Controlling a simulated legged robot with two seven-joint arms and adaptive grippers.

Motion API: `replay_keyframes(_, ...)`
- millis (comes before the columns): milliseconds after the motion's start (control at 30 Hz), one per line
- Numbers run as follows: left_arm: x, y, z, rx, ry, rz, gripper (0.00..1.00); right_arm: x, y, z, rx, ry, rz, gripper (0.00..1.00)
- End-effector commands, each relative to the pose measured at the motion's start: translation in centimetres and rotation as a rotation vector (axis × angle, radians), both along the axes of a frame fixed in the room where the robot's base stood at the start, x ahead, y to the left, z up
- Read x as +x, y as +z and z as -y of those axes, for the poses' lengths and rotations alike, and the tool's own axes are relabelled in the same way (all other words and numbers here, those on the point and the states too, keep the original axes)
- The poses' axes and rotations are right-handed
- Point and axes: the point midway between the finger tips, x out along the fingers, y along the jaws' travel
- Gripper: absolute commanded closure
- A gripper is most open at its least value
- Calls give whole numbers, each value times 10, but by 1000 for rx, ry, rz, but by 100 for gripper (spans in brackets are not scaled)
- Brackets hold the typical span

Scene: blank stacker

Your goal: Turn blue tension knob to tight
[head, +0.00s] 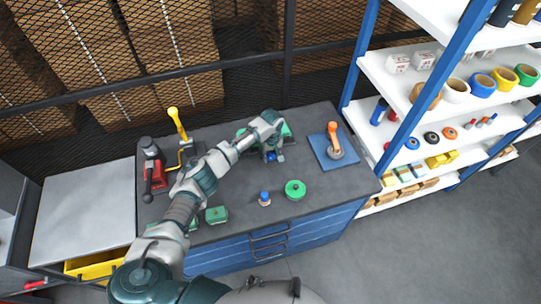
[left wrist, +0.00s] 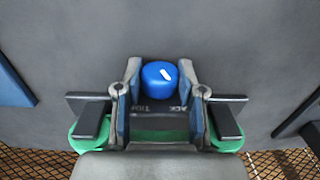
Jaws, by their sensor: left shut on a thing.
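The blue tension knob (left wrist: 160,79) shows in the left wrist view between my left fingertips, with a white mark on its top right of centre. A label below it reads in part "TIGH" at left and "ACK" at right; the fingers hide the rest. Green parts (left wrist: 88,135) of the device show at both sides beneath my gripper. In the head view my left gripper (head: 272,155) reaches down over the green device (head: 286,131) at the back of the bench, shut on the knob, which is mostly hidden there. My right gripper is not in view.
On the dark bench (head: 240,213) stand a green round piece (head: 295,189), a small blue-topped item (head: 265,199), a green block (head: 216,214), an orange-handled tool on a blue plate (head: 333,140), and a red device with a yellow lever (head: 177,122). Shelves (head: 440,100) stand right; mesh fence behind.

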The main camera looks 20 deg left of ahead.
Motion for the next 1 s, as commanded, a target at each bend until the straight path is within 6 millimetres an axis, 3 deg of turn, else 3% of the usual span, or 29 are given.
replay_keyframes(167,4,1,-1,100,6,-60,96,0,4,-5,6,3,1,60)
replay_keyframes(333,6,-6,1,220,4,-138,96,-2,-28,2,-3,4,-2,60)
replay_keyframes(500,6,-4,1,280,1,-177,96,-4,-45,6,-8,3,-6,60)
replay_keyframes(900,5,1,2,296,0,-189,96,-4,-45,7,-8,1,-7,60)
replay_keyframes(933,5,1,2,296,0,-189,57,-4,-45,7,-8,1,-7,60)
replay_keyframes(1000,5,1,2,296,0,-189,39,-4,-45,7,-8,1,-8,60)
